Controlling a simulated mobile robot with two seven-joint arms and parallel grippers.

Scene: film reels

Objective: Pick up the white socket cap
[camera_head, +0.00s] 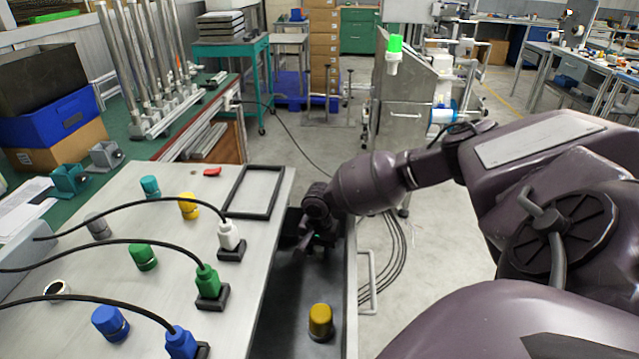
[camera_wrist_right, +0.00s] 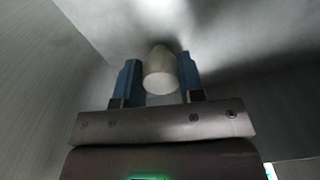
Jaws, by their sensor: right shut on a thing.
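In the right wrist view the white socket cap (camera_wrist_right: 160,75) is between the two blue fingers of my right gripper (camera_wrist_right: 160,82). The fingers are shut on its sides, and its round end faces the camera. In the head view my right gripper (camera_head: 308,238) reaches down into the far part of the open drawer (camera_head: 285,325). The arm hides the cap there. I cannot tell whether the cap still touches the drawer floor. My left gripper is not in view.
A yellow cap (camera_head: 320,322) stands in the near part of the drawer. The table (camera_head: 175,290) on the left holds a white plug (camera_head: 229,235), a green plug (camera_head: 207,282), a blue plug (camera_head: 181,341), cables, several coloured caps and an empty black frame (camera_head: 232,211). The drawer walls are close around the gripper.

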